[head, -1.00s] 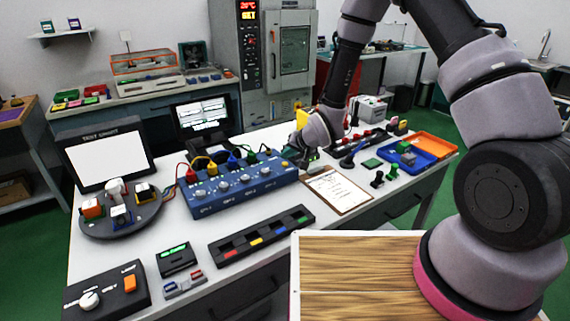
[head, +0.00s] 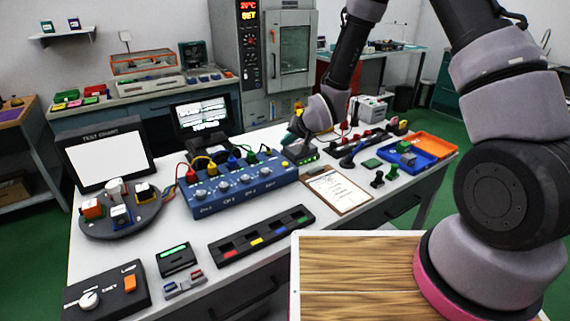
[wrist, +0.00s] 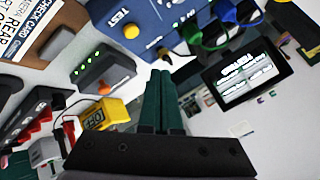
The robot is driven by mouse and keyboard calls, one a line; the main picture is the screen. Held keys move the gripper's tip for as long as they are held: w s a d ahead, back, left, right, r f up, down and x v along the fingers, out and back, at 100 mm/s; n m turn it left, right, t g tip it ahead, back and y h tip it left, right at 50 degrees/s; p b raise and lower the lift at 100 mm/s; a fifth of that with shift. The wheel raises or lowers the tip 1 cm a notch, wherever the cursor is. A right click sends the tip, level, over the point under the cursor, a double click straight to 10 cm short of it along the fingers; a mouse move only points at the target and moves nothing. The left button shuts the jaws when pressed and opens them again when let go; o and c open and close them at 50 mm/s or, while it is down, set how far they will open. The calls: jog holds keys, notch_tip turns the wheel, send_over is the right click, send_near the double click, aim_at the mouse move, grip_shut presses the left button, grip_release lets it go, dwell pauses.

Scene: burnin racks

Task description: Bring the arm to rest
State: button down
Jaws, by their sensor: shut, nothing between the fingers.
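My gripper (head: 288,138) is at the end of my arm, above the back of the bench near the right end of the blue test unit (head: 243,188). In the wrist view its two dark green fingers (wrist: 163,84) are together with nothing between them. They touch nothing that I can make out. The blue unit also shows at the top of the wrist view (wrist: 150,22), with a yellow button and the word TEST.
The air above the bench is mostly clear.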

dwell(0.3)
jog(key=s+d+r+m+h, duration=0.1)
jog(key=s+d+r+h, duration=0.1)
jog(key=d+r, duration=0.85)
jog(key=s+d+r+h, duration=0.2)
jog(key=d+r, duration=0.5)
jog(key=r, duration=0.6)
jog(key=s+d+r, duration=0.3)
jog(key=s+r, duration=0.1)
jog(key=s, duration=0.3)
jog(key=s+d+r+m, duration=0.1)
jog(key=s+d+r, duration=0.2)
jog(key=s, duration=0.4)
jog(key=s+d+r+m, duration=0.1)
jog(key=s+d+r, duration=0.2)
jog(key=s, duration=0.5)
jog(key=shift+r, duration=0.9)
jog(key=shift+w, duration=0.1)
dwell(1.5)
